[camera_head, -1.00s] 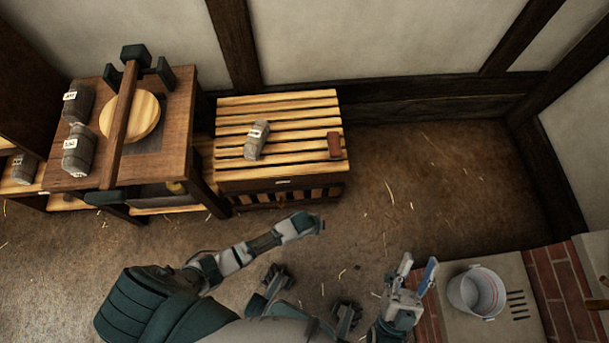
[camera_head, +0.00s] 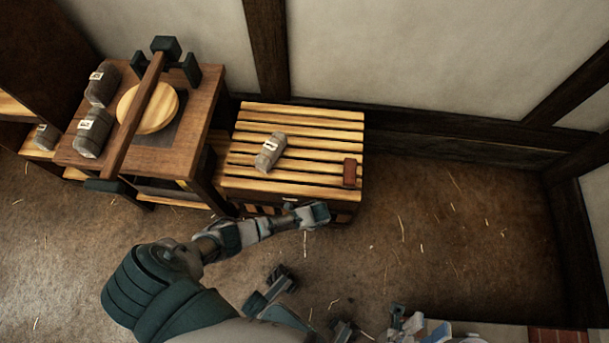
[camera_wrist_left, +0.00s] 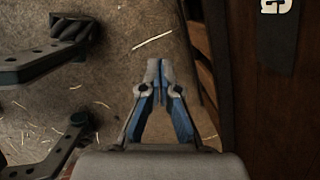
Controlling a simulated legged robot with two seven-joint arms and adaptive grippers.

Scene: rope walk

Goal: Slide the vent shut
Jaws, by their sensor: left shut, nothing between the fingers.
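The slatted wooden crate (camera_head: 290,185) stands against the wall in the head view. Its lower front has upright wooden bars with dark gaps, mostly hidden by my left arm; I cannot tell how far the vent is open. In the left wrist view, a wooden face with dark gaps (camera_wrist_left: 203,72) runs along the right of my left gripper (camera_wrist_left: 160,66). That gripper is shut and empty, its tips together beside this face with no clear contact. My right gripper (camera_head: 421,326) is at the bottom edge of the head view, fingers apart, partly cut off.
A grey labelled bundle (camera_head: 270,152) and a red-brown block (camera_head: 350,172) lie on the crate's top. A wooden table (camera_head: 190,149) with a round board (camera_head: 157,107) stands to its left. Open floor (camera_head: 460,230) lies to the right. Brickwork (camera_head: 556,338) shows at the lower right.

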